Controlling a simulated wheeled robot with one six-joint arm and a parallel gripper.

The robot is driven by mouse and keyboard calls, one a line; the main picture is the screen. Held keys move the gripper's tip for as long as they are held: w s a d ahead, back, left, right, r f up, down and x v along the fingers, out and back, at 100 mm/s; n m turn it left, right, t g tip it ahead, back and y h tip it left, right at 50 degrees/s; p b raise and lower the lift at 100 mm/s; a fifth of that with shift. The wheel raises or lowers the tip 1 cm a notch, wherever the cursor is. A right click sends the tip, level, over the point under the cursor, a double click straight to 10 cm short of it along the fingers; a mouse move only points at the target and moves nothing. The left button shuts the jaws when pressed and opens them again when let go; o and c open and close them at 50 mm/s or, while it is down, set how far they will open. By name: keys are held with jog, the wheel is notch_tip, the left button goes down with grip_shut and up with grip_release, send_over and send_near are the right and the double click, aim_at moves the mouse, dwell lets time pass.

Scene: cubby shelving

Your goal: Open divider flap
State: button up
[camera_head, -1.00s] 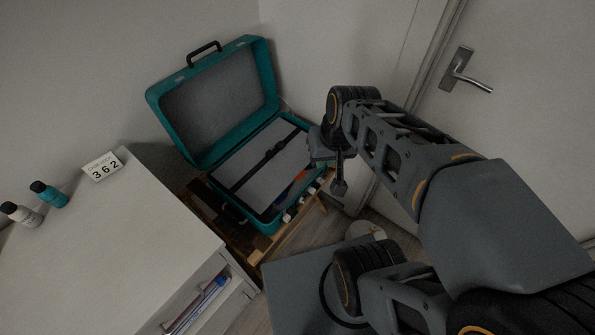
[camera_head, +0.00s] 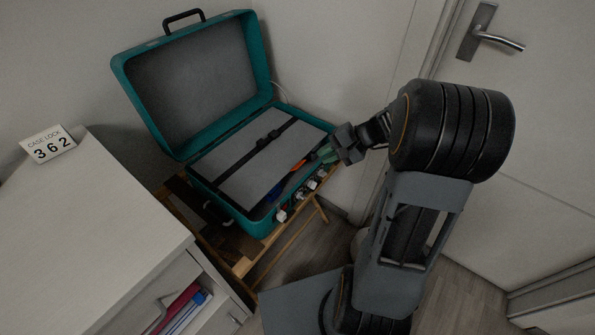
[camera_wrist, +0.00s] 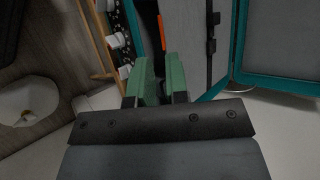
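The divider flap (camera_head: 245,165) is a grey panel lying flat in the base of an open teal suitcase (camera_head: 250,222). A black strap with a buckle (camera_head: 268,140) crosses it. My gripper (camera_head: 326,153) has green fingertips at the case's right end, by the flap's right edge; whether they touch it is unclear. In the wrist view the green fingers (camera_wrist: 158,82) stand close together with a narrow dark gap. I cannot tell whether anything is between them. The grey panel with its strap (camera_wrist: 187,40) shows just beyond them.
Orange and blue items (camera_head: 285,182) show along the flap's front edge. White knobs (camera_head: 281,215) line the case's front. The case rests on a wooden stand (camera_head: 245,262). A white cabinet with a "362" case lock sign (camera_head: 48,146) stands left; a door (camera_head: 540,100) is right.

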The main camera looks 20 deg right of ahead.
aim_at(298, 167)
jog(key=b+x, duration=0.2)
jog(key=x, duration=0.8)
jog(key=shift+a+f, duration=0.25)
jog(key=shift+a, duration=0.05)
grip_shut()
jog(key=shift+r, duration=0.1)
